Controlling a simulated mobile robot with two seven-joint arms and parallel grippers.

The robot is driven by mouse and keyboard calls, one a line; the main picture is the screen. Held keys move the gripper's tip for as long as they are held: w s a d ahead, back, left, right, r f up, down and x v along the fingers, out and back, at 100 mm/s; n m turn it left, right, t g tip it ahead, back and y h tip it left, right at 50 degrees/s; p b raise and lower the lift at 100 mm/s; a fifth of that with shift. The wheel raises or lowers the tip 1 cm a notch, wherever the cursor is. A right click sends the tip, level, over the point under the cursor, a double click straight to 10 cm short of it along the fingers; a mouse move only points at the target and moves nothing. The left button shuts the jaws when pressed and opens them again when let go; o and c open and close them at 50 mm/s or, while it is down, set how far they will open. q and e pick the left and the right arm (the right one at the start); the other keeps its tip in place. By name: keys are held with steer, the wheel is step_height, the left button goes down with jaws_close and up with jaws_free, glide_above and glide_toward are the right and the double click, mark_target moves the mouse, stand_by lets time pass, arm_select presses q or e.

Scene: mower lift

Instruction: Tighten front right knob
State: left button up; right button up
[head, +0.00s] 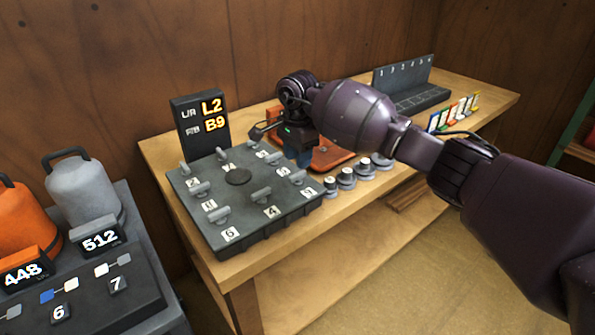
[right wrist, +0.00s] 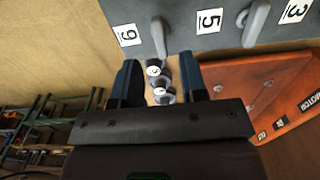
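A dark grey panel (head: 238,177) with several numbered grey lever knobs lies on the wooden table. In the right wrist view, a lever (right wrist: 256,22) stands between labels 5 and 3, and another lever (right wrist: 160,35) is beside label 9. My right gripper (head: 303,158) is over the table just past the panel's right edge. In the right wrist view its two fingers (right wrist: 160,75) are apart, with nothing gripped between them. No label marks one knob as front right. My left gripper is out of view.
A display (head: 201,122) reads L2 and B9. Several round weights with white tops (head: 347,178) stand right of the panel. An orange tray (head: 332,157) lies behind them, partly covered by my arm. A black rack (head: 404,85) is at the back.

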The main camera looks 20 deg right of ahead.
mark_target(298, 173)
steer(key=shift+f, duration=2.45)
steer(key=shift+c, duration=0.3)
jaws_close()
